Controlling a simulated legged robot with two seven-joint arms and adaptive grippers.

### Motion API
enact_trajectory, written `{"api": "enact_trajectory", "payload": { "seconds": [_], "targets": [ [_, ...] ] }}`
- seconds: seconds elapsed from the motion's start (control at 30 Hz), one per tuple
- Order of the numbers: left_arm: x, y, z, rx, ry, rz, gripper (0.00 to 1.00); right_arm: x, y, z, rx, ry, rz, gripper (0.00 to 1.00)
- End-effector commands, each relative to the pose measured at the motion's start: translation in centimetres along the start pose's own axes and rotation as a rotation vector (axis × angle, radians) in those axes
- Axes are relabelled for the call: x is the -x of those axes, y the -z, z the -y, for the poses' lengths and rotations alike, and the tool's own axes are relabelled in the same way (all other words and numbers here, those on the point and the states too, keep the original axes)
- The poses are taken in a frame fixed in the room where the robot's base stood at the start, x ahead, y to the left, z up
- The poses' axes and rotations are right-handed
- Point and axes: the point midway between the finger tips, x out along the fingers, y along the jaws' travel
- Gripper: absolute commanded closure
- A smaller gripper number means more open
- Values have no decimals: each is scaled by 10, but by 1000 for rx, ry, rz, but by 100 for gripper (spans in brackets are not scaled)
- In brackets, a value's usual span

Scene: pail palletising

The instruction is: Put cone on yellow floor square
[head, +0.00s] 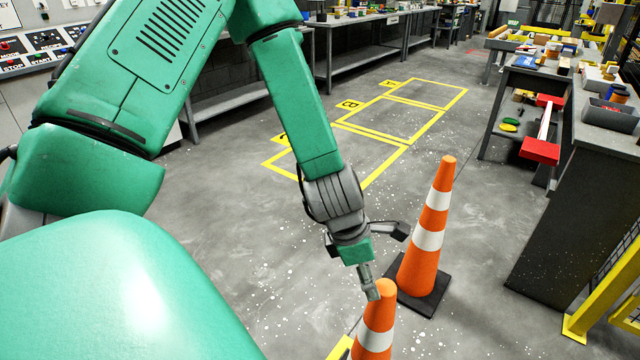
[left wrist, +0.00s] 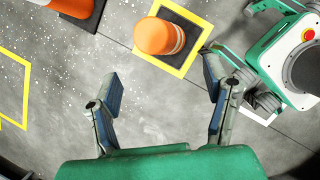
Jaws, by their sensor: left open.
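One orange cone (head: 376,328) with a white band stands at the bottom of the head view, cut off by the frame edge. In the left wrist view this cone (left wrist: 158,37) is seen from above, its black base framed by the yellow floor square (left wrist: 171,68). A second orange and white cone (head: 428,240) stands upright on bare floor beyond it, on a black base. My left gripper (head: 386,262) is open and empty, with its fingers spread close to the top of the near cone. My right gripper is not in view.
Yellow floor boxes (head: 372,137) with letters lie farther back on clear concrete. A workbench (head: 555,200) with tools and bins stands at the right, near a yellow rail (head: 600,290). Grey benches (head: 350,60) line the back wall.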

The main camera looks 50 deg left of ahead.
Motion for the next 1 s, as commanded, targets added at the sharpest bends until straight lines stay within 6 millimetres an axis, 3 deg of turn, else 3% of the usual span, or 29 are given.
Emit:
{"api": "enact_trajectory", "payload": {
  "seconds": [0.17, 0.3, 0.4, 0.5, 0.6, 0.7, 1.0],
  "targets": [
    [-39, 62, 23, -647, 14, -168, 31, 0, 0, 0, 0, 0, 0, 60],
    [-66, 115, 55, -1381, 123, -260, 31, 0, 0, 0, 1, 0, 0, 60],
    [-79, 144, 81, -1844, 228, -253, 31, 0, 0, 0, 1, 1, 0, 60],
    [-86, 163, 105, -2194, 315, -204, 31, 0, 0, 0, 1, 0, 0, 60],
    [-89, 175, 121, -2411, 369, -152, 31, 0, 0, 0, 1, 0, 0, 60],
    [-91, 179, 127, -2508, 389, -122, 31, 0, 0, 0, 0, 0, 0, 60],
    [-91, 180, 126, -2520, 389, -114, 31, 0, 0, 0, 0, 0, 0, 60]
  ]
}}
